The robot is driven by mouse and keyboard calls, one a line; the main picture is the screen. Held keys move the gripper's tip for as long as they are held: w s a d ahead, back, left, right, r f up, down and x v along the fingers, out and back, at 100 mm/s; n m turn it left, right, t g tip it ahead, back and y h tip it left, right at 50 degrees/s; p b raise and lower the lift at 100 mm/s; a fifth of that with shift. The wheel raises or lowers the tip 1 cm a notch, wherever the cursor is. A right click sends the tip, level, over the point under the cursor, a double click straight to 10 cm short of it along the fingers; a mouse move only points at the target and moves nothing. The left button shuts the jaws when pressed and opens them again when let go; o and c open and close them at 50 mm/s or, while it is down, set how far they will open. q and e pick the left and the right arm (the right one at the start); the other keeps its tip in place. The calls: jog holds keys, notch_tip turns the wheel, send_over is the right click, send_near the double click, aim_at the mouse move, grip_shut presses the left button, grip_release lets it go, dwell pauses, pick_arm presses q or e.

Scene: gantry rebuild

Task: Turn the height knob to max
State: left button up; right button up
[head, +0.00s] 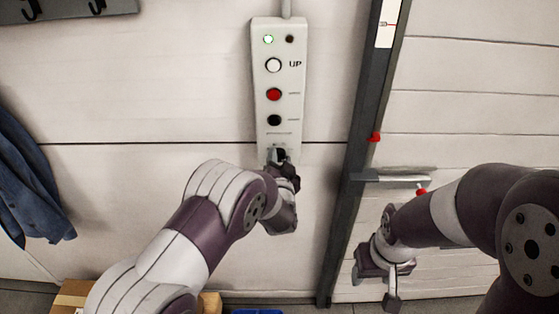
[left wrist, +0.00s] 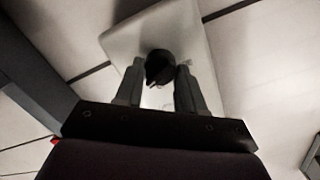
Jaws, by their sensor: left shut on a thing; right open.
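A pale control box (head: 278,42) hangs on the wall in the head view. It carries a lit green lamp (head: 268,39), a dark lamp, a white button (head: 273,65) beside the word UP, a red button (head: 274,94) and a black button (head: 274,120). My left gripper (head: 281,160) is at the box's lower end and mostly hides the knob there. In the left wrist view, my left gripper (left wrist: 158,88) has its two fingers on either side of the round black knob (left wrist: 158,66), shut on it. My right gripper (head: 384,283) is open and empty, low on the right, away from the box.
A dark upright post (head: 353,180) with a scale (head: 387,24) and red marker (head: 375,137) stands right of the box. A grey bar (head: 390,178) juts from it. A blue garment (head: 32,180) hangs left. A cardboard box (head: 70,297) and a blue item (head: 257,311) are below.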

pick_arm(q)
jog(key=shift+f, duration=0.1)
jog(key=o, duration=1)
jog(key=shift+o, duration=0.2)
jog(key=shift+s, duration=0.1)
jog(key=s+r+b, duration=0.1)
jog(key=s+b, duration=0.2)
jog(key=s, duration=0.9)
jog(key=shift+s+r, duration=0.2)
jog(key=shift+s, duration=0.05)
